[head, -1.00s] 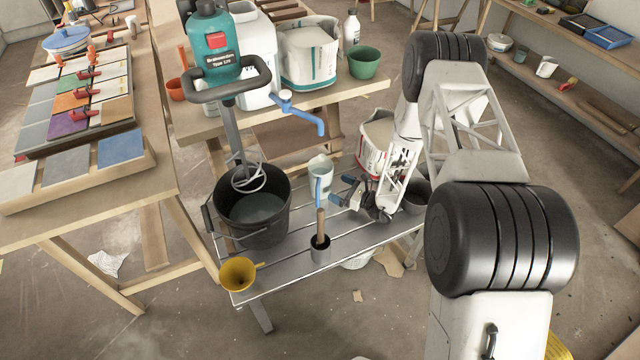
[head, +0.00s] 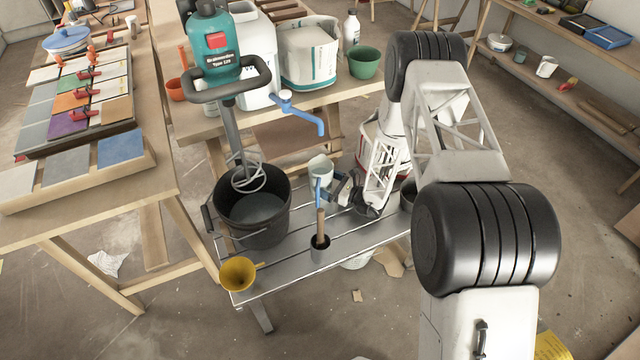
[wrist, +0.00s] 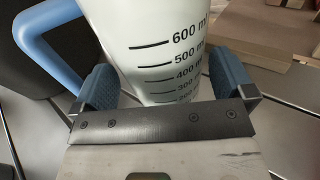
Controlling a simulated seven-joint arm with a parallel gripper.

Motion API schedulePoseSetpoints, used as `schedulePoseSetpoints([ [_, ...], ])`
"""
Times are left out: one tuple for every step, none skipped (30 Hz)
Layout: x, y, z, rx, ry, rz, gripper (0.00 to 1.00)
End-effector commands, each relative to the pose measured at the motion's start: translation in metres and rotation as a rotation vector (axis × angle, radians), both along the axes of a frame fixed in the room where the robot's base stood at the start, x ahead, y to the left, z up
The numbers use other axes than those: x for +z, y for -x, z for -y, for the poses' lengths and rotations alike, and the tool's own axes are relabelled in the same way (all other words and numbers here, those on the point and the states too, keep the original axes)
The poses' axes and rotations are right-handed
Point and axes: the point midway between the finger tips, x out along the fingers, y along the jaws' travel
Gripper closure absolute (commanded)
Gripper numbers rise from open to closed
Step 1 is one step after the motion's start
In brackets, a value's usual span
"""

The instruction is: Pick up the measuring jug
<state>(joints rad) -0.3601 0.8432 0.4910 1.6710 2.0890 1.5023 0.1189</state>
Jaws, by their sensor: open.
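The measuring jug (head: 321,167) is pale, with a blue handle and dark millilitre marks. It stands upright on the low slatted bench (head: 290,272), just right of the black bucket. In the wrist view the jug (wrist: 160,45) fills the space between my two blue-padded fingers, with its handle at the left, outside the left finger. My gripper (wrist: 165,84) is open around the jug's body. Small gaps seem to show beside the pads, but contact is hard to tell. In the head view my gripper (head: 337,188) reaches the jug from the right. The jug's base is hidden.
A black bucket (head: 236,230) with a mixer's whisk in it stands left of the jug. A yellow funnel (head: 238,273) sits at the bench's front left. A blue tap (head: 303,112) overhangs behind.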

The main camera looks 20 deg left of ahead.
Motion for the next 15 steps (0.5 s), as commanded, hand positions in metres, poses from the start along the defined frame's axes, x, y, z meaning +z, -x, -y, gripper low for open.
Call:
schedulePoseSetpoints([
  [0.0,-0.001,-0.007,0.001,0.0,0.0,0.0],
  [0.0,-0.001,-0.01,0.002,0.0,0.001,0.0],
  [0.0,-0.002,-0.015,0.002,-0.001,0.001,0.0],
  [0.0,-0.002,-0.018,0.002,-0.001,0.001,0.0],
  [0.0,-0.003,-0.021,0.002,-0.001,0.0,0.0],
  [0.0,-0.003,-0.024,0.001,-0.001,0.0,0.0],
  [0.0,-0.004,-0.026,0.001,-0.001,0.0,0.0],
  [0.0,-0.004,-0.028,0.001,-0.001,0.0,0.0],
  [0.0,-0.004,-0.029,0.0,-0.001,0.0,0.0],
  [0.0,-0.005,-0.03,0.0,-0.001,0.0,0.0],
  [0.0,-0.005,-0.031,0.0,-0.001,0.0,0.0],
  [0.0,-0.005,-0.031,0.0,-0.001,0.0,0.0],
  [0.0,-0.005,-0.031,0.0,-0.001,0.0,0.0],
  [0.0,-0.005,-0.031,0.0,-0.001,0.0,0.0],
  [0.0,-0.005,-0.031,0.0,-0.001,0.0,0.0],
])
